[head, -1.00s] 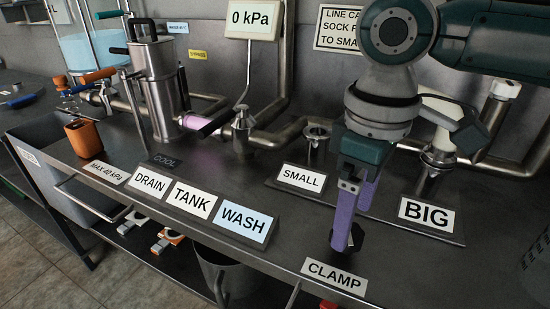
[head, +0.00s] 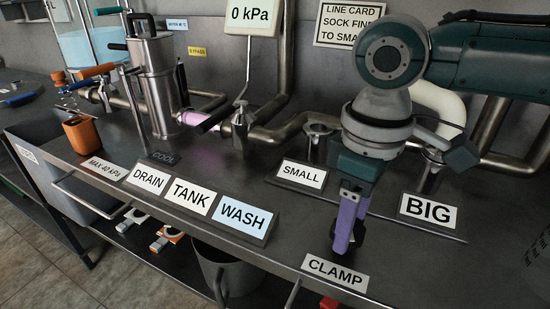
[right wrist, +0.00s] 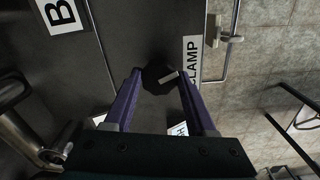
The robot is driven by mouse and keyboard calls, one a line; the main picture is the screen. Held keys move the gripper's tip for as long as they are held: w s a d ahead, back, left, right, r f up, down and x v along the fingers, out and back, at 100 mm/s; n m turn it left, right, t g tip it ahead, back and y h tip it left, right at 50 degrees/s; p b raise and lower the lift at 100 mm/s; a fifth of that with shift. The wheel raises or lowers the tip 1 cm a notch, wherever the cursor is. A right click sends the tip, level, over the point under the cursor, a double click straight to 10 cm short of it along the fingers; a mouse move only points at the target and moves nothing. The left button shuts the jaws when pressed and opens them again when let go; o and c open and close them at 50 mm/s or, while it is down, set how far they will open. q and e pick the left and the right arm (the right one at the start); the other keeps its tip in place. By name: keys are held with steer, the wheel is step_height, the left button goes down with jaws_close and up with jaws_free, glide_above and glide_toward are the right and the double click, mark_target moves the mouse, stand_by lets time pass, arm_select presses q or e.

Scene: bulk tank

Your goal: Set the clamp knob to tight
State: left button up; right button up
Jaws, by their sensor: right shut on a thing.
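The clamp knob (right wrist: 157,79) is a small dark faceted knob with a white mark on top. In the right wrist view it sits between my two purple fingertips, and the mark lies on the side toward the CLAMP label. My right gripper (head: 343,245) points down at the bench behind the CLAMP label (head: 335,272) and is shut on the knob. In the head view the fingers mostly hide the knob; only a dark edge shows beside them. No tight marking for it is legible. My left gripper is not in view.
SMALL (head: 302,174) and BIG (head: 428,210) labels stand behind the gripper near steel pipe fittings. DRAIN, TANK and WASH (head: 243,216) labels line the bench to the left. A gauge (head: 252,16) reads 0 kPa. An orange cup (head: 83,135) stands far left.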

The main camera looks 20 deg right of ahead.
steer(key=c, duration=0.5)
